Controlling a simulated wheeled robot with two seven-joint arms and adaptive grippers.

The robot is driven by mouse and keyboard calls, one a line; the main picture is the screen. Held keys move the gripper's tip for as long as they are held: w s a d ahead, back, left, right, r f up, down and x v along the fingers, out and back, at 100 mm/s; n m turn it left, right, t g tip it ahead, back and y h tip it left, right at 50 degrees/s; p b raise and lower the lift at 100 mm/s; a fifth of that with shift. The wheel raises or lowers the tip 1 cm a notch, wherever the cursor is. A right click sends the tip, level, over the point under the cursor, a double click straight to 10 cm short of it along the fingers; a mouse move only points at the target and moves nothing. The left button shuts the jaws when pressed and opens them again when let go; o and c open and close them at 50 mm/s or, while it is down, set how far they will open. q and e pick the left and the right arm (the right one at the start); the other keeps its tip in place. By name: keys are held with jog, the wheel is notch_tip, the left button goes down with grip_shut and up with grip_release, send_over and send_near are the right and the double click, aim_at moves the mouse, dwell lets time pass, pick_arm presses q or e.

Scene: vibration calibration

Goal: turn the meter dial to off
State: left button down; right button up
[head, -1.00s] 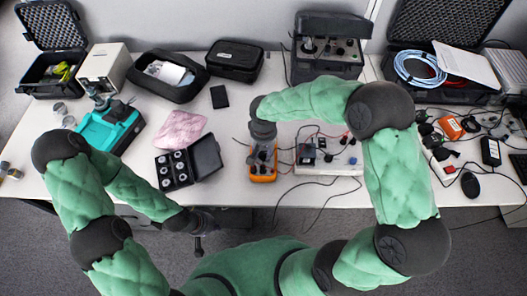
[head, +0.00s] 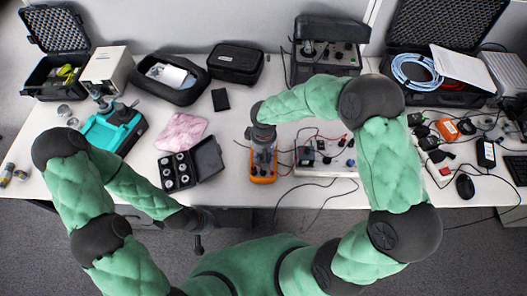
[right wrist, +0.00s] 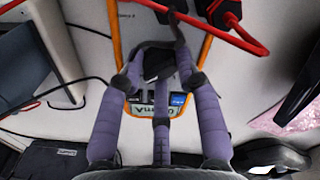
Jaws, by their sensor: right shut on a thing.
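The orange-rimmed meter (head: 263,180) lies on the table at the middle front, below my right gripper (head: 263,150). In the right wrist view the meter's orange rim (right wrist: 115,22) frames the purple fingers of my right gripper (right wrist: 160,72). They are closed around a dark part in the middle of the meter, the dial (right wrist: 157,60). The fingers hide much of it, so I cannot read its setting. My left gripper (head: 205,220) hangs low by the table's front edge, away from the meter. Its fingers are too small and dark to judge.
A white board with leads (head: 330,158) stands just right of the meter. A red lead (right wrist: 225,35) passes near the meter in the right wrist view.

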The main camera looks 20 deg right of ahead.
jog(key=shift+s+f+n+p, duration=0.2)
jog(key=shift+n+p, duration=0.25)
jog(key=shift+n, duration=0.65)
jog(key=shift+s, duration=0.1)
jog(key=o, duration=1.1)
jog(key=shift+d, duration=0.1)
jog(key=shift+o, duration=0.2)
jog(key=shift+r, duration=0.1)
jog(key=shift+w+r, duration=0.15)
jog(key=shift+w, duration=0.05)
notch_tip(320, 180, up, 12)
jog(key=shift+f, duration=0.2)
